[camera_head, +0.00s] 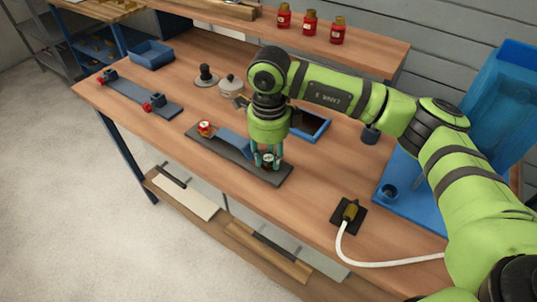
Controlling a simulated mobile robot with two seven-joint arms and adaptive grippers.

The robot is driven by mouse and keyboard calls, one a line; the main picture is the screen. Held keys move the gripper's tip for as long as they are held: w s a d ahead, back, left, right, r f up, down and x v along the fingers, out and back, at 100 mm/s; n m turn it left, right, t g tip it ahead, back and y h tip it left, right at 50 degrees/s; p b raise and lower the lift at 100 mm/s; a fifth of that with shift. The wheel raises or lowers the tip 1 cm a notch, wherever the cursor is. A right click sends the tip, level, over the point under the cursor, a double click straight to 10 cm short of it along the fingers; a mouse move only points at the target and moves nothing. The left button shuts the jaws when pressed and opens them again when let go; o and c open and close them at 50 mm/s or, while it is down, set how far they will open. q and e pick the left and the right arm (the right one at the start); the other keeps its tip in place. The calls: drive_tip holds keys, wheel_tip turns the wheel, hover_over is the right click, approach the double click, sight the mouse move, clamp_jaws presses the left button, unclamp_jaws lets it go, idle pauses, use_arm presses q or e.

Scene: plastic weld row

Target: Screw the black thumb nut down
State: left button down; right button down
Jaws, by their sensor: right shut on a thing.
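My right gripper (266,157) comes down from above over the right end of a long dark base plate (212,144). Its fingers are shut on a small dark piece, which looks like the black thumb nut (268,160); the fingers hide most of it. A blue strip (234,144) lies on the plate just left of the gripper. At the plate's left end stands a small red-and-pale clamp piece (205,128). My left gripper is not in view.
Behind the gripper lie a blue tray (312,124), a pale lidded pot (231,86) and a black knobbed piece (206,75). A second fixture (137,97) is at the left. A brass-tipped tool with a white cable (350,211) sits at the right front.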

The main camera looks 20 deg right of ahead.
drive_tip(key=m, duration=0.8)
drive_tip(key=c, duration=0.9)
unclamp_jaws()
drive_tip(key=shift+c, duration=0.2)
